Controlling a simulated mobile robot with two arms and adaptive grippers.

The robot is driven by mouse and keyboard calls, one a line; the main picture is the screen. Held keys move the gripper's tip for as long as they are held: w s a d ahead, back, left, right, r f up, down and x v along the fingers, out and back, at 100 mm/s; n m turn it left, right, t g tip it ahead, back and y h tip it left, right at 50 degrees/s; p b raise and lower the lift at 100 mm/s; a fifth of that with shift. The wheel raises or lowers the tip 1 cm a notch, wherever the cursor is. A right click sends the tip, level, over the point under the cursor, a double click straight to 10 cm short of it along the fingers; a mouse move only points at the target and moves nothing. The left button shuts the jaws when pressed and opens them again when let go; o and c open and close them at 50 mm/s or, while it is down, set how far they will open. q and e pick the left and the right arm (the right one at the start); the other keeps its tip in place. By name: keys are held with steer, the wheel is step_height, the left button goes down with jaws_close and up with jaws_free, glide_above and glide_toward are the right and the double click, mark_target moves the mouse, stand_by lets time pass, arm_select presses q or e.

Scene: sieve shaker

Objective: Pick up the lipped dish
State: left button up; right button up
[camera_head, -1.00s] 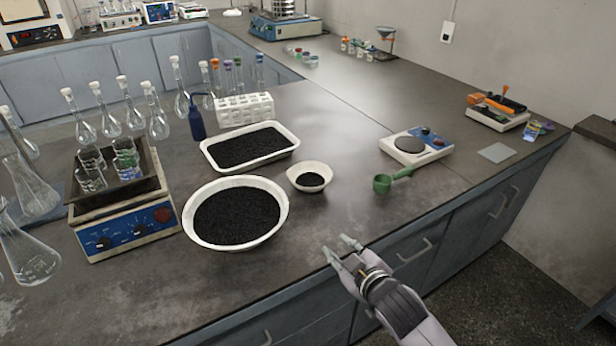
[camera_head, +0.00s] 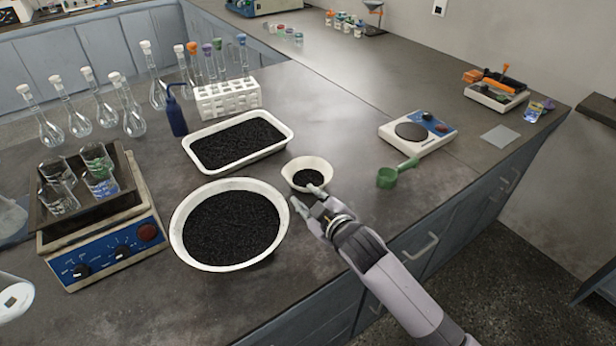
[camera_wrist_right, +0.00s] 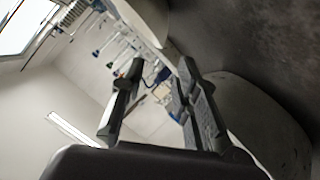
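The lipped dish appears to be the small round white dish (camera_head: 291,166) with black granules, on the bench right of the large round bowl. My right gripper (camera_head: 308,197) is open at the dish's near side. One finger overlaps the dish's near rim in the head view, and the other is lower, beside its outside. Contact cannot be told. In the right wrist view the two fingers (camera_wrist_right: 158,103) stand apart with nothing visible held between them. A pale rounded surface (camera_wrist_right: 275,125) shows close by on the right; which vessel it is cannot be told. My left gripper is not in view.
A large white bowl (camera_head: 181,245) of black granules stands close left of the gripper. Behind is a white rectangular tray (camera_head: 280,149). The bench front edge is near my forearm.

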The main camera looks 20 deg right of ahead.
mark_target(291, 181)
steer(key=x, duration=0.5)
steer(key=shift+w+a+f, duration=0.1)
steer(key=shift+w+f, duration=0.05)
steer(key=shift+w, duration=0.4)
steer(key=x, duration=0.4)
steer(key=shift+w, duration=0.1)
steer(key=shift+w+f, duration=0.1)
steer(key=shift+w, duration=0.25)
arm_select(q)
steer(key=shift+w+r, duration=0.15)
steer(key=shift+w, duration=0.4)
arm_select(e)
steer(key=shift+c, duration=0.5)
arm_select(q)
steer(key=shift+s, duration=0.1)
arm_select(e)
jaws_close()
